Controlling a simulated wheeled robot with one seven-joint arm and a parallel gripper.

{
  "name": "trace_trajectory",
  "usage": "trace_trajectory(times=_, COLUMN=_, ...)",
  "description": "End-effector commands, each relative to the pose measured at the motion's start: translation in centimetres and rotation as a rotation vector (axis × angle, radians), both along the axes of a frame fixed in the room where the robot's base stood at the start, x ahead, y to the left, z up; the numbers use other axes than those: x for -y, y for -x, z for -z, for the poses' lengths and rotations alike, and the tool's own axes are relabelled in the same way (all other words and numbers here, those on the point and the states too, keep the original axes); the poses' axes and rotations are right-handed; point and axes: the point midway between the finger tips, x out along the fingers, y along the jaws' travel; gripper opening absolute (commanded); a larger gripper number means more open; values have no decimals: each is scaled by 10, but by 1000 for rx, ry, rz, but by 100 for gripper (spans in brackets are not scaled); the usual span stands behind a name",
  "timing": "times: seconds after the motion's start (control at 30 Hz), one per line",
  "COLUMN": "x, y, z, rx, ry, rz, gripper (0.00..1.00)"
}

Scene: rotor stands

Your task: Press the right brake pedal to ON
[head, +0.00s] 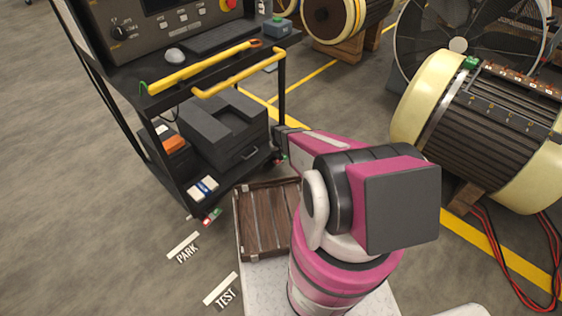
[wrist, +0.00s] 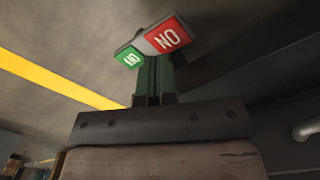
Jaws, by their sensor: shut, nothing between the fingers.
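The right brake pedal (wrist: 150,40) fills the top middle of the wrist view, with a green part and a red part, both lettered. In the head view a small part of this pedal (head: 281,159) shows at the cart's lower right corner, beside my arm. In the head view the gripper (head: 279,137) is near the cart's right post.
The black cart (head: 180,190) has yellow handrails (head: 205,68) above its lower shelf. Another red and green pedal (head: 212,217) is at its near left corner. A wooden crate (head: 262,225) stands close to my arm. A large motor (head: 490,120) stands at right. Floor at left is clear.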

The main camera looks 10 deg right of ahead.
Motion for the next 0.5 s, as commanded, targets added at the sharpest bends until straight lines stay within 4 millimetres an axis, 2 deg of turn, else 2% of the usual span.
trace_trajectory(times=0.5, x=0, y=0, z=7, rx=0, ry=0, rz=0, gripper=0)
